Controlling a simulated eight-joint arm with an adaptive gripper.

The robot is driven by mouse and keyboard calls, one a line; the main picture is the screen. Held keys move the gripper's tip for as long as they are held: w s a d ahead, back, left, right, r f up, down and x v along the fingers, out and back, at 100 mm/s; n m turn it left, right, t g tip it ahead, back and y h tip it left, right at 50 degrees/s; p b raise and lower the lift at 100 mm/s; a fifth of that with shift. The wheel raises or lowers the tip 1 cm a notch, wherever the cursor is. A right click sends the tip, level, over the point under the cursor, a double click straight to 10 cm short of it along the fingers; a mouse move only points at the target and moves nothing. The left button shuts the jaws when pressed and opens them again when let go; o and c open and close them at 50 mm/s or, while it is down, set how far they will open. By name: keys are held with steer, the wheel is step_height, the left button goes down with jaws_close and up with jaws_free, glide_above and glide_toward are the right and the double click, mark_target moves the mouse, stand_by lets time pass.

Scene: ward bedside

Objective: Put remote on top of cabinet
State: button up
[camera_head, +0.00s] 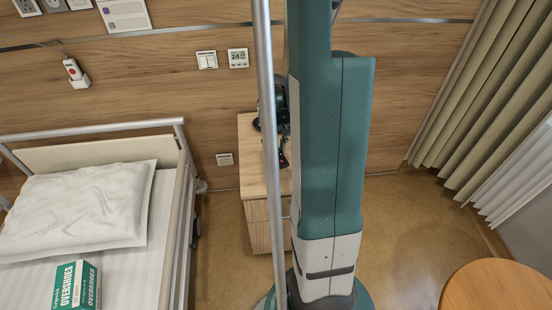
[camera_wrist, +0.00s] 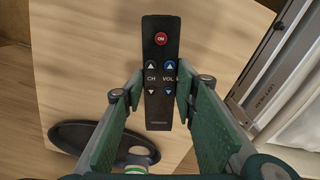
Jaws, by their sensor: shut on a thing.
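The remote (camera_wrist: 161,52) is dark with a red button at its far end and CH and VOL buttons. In the wrist view my gripper (camera_wrist: 160,92) is shut on it, one green finger pad at each side. The pale wooden top of the cabinet (camera_wrist: 80,70) lies beneath the remote. I cannot tell whether the remote touches it. In the head view the cabinet (camera_head: 251,160) stands against the wall right of the bed. My column and arm hide its right part and most of the gripper there.
A dark oval object (camera_wrist: 66,134) lies on the cabinet top near my left finger, partly hidden. The bed (camera_head: 115,262) with its rail is left of the cabinet, with an overshoes box (camera_head: 76,286) on it. A round wooden table (camera_head: 500,288) is at the lower right.

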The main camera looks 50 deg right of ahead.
mark_target(276, 157)
steer(key=shift+f, duration=0.5)
steer(key=shift+f+b, duration=0.6)
steer(key=shift+f, duration=1.25)
steer(key=shift+f, duration=0.15)
steer(key=o, duration=0.9)
steer(key=shift+o, duration=0.2)
steer(key=shift+r+p, duration=1.5)
steer(key=shift+r, duration=4.65)
